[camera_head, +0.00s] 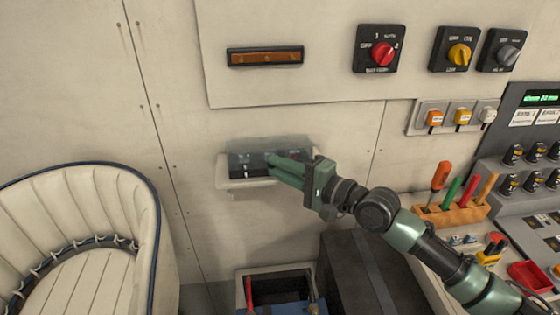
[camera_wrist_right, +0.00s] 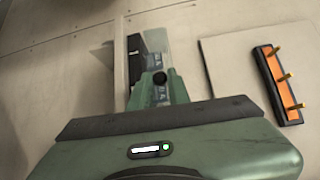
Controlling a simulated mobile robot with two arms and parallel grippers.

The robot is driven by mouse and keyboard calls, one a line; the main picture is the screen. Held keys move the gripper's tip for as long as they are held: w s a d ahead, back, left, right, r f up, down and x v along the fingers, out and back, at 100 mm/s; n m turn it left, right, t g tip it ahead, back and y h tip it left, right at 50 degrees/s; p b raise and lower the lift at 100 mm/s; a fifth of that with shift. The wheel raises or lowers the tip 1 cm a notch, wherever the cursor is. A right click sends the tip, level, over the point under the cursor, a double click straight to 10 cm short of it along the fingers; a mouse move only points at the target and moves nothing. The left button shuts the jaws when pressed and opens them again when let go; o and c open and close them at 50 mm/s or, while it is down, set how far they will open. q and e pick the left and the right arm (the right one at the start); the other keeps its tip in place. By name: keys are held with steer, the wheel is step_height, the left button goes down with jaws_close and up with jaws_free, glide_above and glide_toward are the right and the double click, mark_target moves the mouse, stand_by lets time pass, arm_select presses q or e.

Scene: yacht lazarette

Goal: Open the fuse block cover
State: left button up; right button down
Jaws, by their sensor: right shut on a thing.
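The fuse block (camera_head: 224,178) is a pale, shallow box on the wall in the middle of the head view, with dark fuses inside. Its smoky see-through cover (camera_head: 243,148) shows along the top of the box; I cannot tell exactly how far it is tilted. My right gripper (camera_head: 271,163) reaches in from the right with its fingers at the front of the block. In the right wrist view the fingers are shut around a small black knob (camera_wrist_right: 160,77) at the cover. Part of the block is hidden behind the fingers. My left gripper is in neither view.
A white seat (camera_head: 85,225) stands at the left. A dark box (camera_head: 350,270) and an open bin (camera_head: 243,276) are below. A tool rack (camera_head: 455,213) is at the right.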

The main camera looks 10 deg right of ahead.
mark_target(279, 147)
steer(key=shift+w+r+m+g+h+p, duration=0.1)
steer(key=shift+r+m+g+h+p, duration=0.5)
steer(key=shift+p, duration=1.4)
steer(key=shift+r+m+g+y+p, duration=0.1)
steer(key=shift+r+m+g+p, duration=0.1)
steer(key=shift+r+p, duration=1.3)
steer(key=shift+w+r+m+g+h+p, duration=0.1)
steer(key=shift+r+m+g+h+p, duration=0.25)
steer(key=shift+p, duration=2.1)
steer(key=shift+w+r+m+g+h+p, duration=0.25)
steer(key=shift+w+r+m+g+p, duration=0.1)
steer(key=shift+r+m+g+p, duration=0.45)
